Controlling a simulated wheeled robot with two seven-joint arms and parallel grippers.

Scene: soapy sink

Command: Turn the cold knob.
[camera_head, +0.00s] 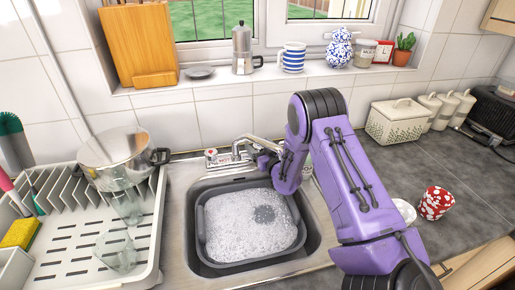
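The metal tap (241,145) stands behind the sink. Its left knob (211,155) has a red mark. The cold knob is not clearly visible; the right side of the tap is covered by my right gripper. My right arm comes in from the right, bent downward, and its dark gripper (265,160) is at the right side of the tap. The fingers are too small and hidden to tell whether they are open or shut, or touching a knob. My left gripper is not in view.
The sink (183,222) holds a grey basin (201,236) full of suds. A drying rack (151,240) with a steel pot (117,160) and glasses stands left. A red spotted cup (435,203) and a lidded box (394,124) are on the right counter. The windowsill holds several items.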

